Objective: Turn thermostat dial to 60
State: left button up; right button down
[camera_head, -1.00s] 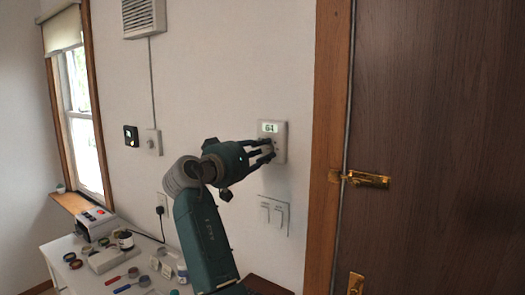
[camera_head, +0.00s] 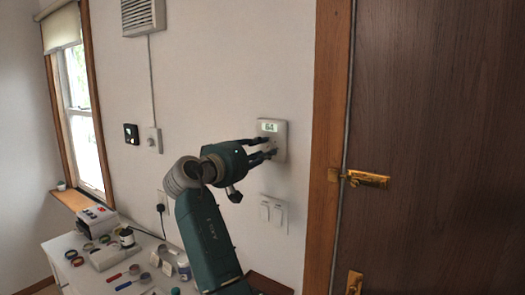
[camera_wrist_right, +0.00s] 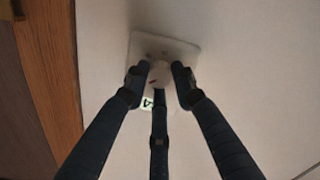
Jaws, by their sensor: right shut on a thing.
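The thermostat (camera_head: 281,128) is a pale square box on the wall, left of the wooden door frame. Its lit display (camera_head: 269,127) reads 64. In the right wrist view the thermostat plate (camera_wrist_right: 186,50) has a round white dial (camera_wrist_right: 158,75) with a small red mark. My right gripper (camera_head: 270,151) is at the dial, its dark fingers closed around it; the fingers hide most of the dial in the head view. In the right wrist view the fingertips (camera_wrist_right: 160,78) sit on both sides of the dial. My left gripper is not in view.
A double light switch (camera_head: 273,213) is below the thermostat. A brown door (camera_head: 440,110) with a brass latch (camera_head: 366,179) is at the right. A white table (camera_head: 70,255) with several small items stands at the lower left.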

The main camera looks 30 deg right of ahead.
jog(key=shift+r, duration=0.55)
jog(key=c, duration=1.4)
grip_release()
jog(key=shift+w+f, duration=0.1)
jog(key=shift+f, duration=0.15)
jog(key=shift+a+f, duration=0.1)
jog(key=shift+a, duration=0.05)
jog(key=v, duration=1.2)
